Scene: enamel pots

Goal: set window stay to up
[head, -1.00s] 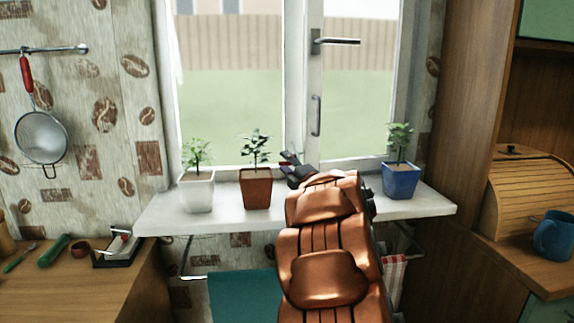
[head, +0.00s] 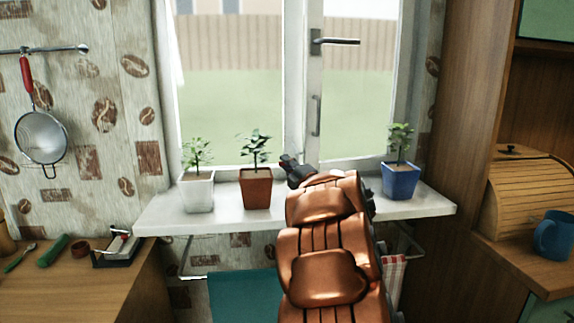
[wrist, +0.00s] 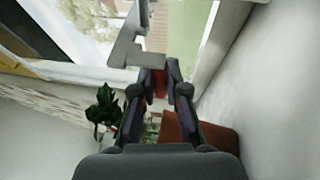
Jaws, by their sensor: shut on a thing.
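The window stay (wrist: 138,51) is a grey, stepped metal piece at the window frame, seen at the top middle of the wrist view. My gripper (wrist: 162,78) is at its lower end, with the fingers shut on it; a small red patch shows between the fingers. In the head view my gripper (head: 287,161) is low at the window, just above the sill and right of the brown pot. My copper-coloured arm hides part of the sill there, and the stay cannot be made out in that view.
A white pot (head: 196,193) and a brown pot (head: 257,189) with plants stand left of my gripper on the sill (head: 168,218). A blue pot (head: 400,181) stands to the right. The window handle (head: 337,41) is higher up. The brown pot is close beneath the fingers.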

